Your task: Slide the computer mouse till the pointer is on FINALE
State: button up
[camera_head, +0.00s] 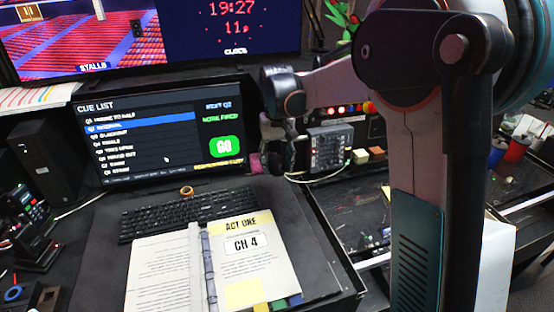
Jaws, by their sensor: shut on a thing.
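The monitor (165,181) shows a cue list with a blue highlight bar (140,123) on the second row. The FINALE row (110,141) looks like the fourth line, in small blurred text. The white pointer (167,159) is lower and to the right of FINALE, near the bottom rows and left of the green GO button (227,147). I cannot make out the computer mouse. My arm crosses the right side and reaches left to a dark joint beside the monitor's right edge. I cannot make out my gripper's fingers.
A black keyboard (150,222) lies before the monitor, with an open binder (170,265) in front of it. A small orange ring (187,191) sits behind the keyboard. A grey box with knobs (328,148) stands right of the monitor. Bare dark desk (85,250) shows at left.

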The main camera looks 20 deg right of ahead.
jog(key=b, duration=0.8)
send_near(275, 194)
jog(key=shift+s+a+f, duration=0.1)
jog(key=shift+s+f, duration=0.45)
jog(key=shift+f, duration=0.5)
jog(key=shift+s+f, duration=0.6)
jog(key=shift+f, duration=0.5)
jog(key=shift+s+a+f, duration=0.1)
jog(key=shift+s+f, duration=0.45)
jog(key=shift+f, duration=0.5)
jog(key=shift+f, duration=0.15)
jog(key=shift+w, duration=0.2)
jog(key=shift+w+d, duration=0.1)
jog(key=shift+w, duration=0.25)
jog(key=shift+w+p, duration=0.3)
jog(key=shift+w, duration=0.8)
dwell(0.3)
dwell(0.5)
jog(key=o, duration=0.8)
jog(key=shift+f, duration=0.1)
jog(key=shift+c, duration=0.2)
